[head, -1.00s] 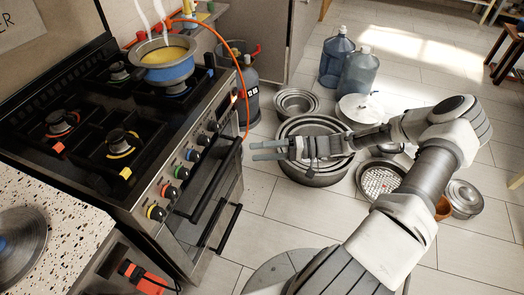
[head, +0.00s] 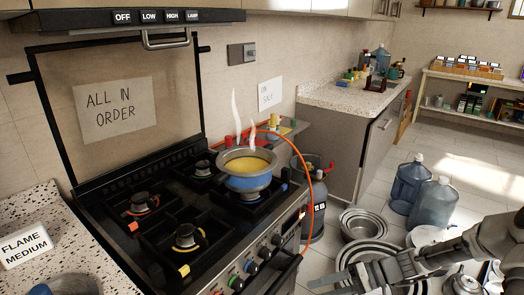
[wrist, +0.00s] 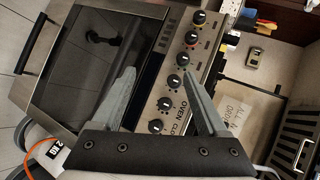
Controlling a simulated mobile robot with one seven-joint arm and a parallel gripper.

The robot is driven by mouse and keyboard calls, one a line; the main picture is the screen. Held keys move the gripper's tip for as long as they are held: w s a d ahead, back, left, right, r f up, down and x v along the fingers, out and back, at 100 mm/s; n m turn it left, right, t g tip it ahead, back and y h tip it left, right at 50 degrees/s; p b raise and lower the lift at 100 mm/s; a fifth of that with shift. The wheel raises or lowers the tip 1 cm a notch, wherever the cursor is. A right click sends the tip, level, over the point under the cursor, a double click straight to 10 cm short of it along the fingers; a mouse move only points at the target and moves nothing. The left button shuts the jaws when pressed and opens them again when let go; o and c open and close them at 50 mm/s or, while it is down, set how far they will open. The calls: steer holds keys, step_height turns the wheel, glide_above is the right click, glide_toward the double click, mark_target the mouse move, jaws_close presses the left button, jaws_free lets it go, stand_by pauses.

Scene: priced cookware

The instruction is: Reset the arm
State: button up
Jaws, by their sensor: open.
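My gripper (head: 345,281) is at the lower right of the head view, in front of the stove and over the stacked pots on the floor. My arm (head: 490,243) reaches in from the right edge. In the wrist view my gripper (wrist: 160,75) has its two grey fingers spread apart, with nothing between them. Behind the fingers the wrist view shows the oven front with its row of knobs (wrist: 172,82) and a dark glass door (wrist: 85,45), turned sideways.
The stove (head: 150,235) carries a steaming blue pot (head: 250,182) with yellow contents. An orange hose (head: 308,170) runs to a gas cylinder (head: 313,208). Stacked metal pots (head: 363,226) and two blue water bottles (head: 410,182) stand on the floor.

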steer(key=s+d+r+t+h+p, duration=0.1)
steer(key=s+d+r+h+p, duration=0.15)
steer(key=r+h, duration=0.6)
steer(key=s+d+r+h+p, duration=0.15)
steer(key=s+r+h, duration=0.25)
steer(key=r, duration=1)
steer(key=s+a+r+t+p, duration=0.1)
steer(key=s+a+r+t, duration=0.3)
steer(key=s+r, duration=0.6)
steer(key=shift+s+a+r+m, duration=0.3)
steer(key=shift+a+r, duration=0.25)
steer(key=shift+a, duration=0.65)
